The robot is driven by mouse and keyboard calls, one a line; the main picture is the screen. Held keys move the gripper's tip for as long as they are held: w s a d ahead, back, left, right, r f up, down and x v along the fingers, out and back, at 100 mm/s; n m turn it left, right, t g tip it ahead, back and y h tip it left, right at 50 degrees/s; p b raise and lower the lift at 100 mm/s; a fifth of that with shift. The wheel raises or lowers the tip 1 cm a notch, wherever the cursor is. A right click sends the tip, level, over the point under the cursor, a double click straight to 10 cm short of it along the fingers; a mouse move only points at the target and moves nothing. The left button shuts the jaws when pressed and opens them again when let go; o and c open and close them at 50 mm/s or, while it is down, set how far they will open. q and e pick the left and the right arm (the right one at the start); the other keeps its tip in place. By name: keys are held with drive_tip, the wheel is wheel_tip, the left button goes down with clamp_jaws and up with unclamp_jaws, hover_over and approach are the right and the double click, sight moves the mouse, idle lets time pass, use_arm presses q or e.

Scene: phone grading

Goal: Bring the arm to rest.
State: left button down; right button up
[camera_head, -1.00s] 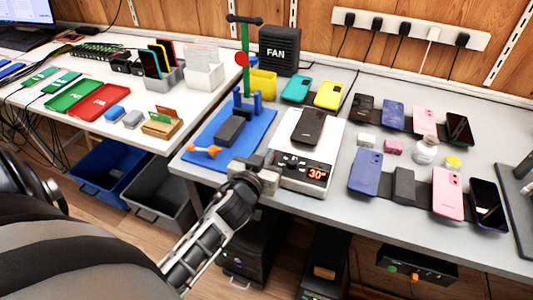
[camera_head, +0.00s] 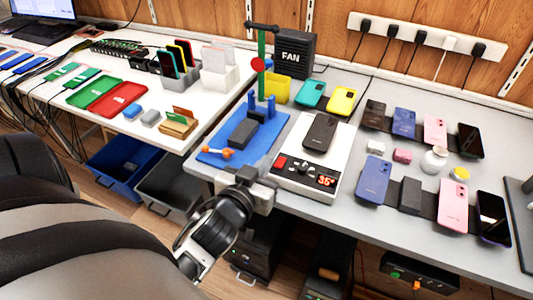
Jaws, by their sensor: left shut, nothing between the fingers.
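My left gripper (camera_head: 262,187) is shut and empty at the front edge of the grey table, in front of the blue mat and at the left front corner of the heating plate station. My left arm comes in from the lower left. I cannot tell whether the gripper touches the table edge. The white heating station (camera_head: 340,160) has a dark phone (camera_head: 319,133) lying on top and a red display (camera_head: 326,181) that seems to read 35. My right gripper is not in view.
A blue mat (camera_head: 212,140) holds a dark block, an orange-handled tool and a green press stand (camera_head: 262,75). Several phones lie in rows at right. A white table (camera_head: 130,145) stands left, with blue (camera_head: 105,178) and grey bins below. A fan box (camera_head: 293,52) stands behind.

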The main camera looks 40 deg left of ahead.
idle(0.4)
use_arm(q)
drive_tip(key=s+d+f+m+g+h, duration=0.5)
drive_tip(key=s+d+f, duration=0.3)
drive_tip(key=d+f, duration=0.4)
wheel_tip(320, 180, down, 2)
drive_tip(key=shift+s+d+f+h, duration=0.15)
drive_tip(key=shift+s+h, duration=0.1)
drive_tip(key=shift+h, duration=0.55)
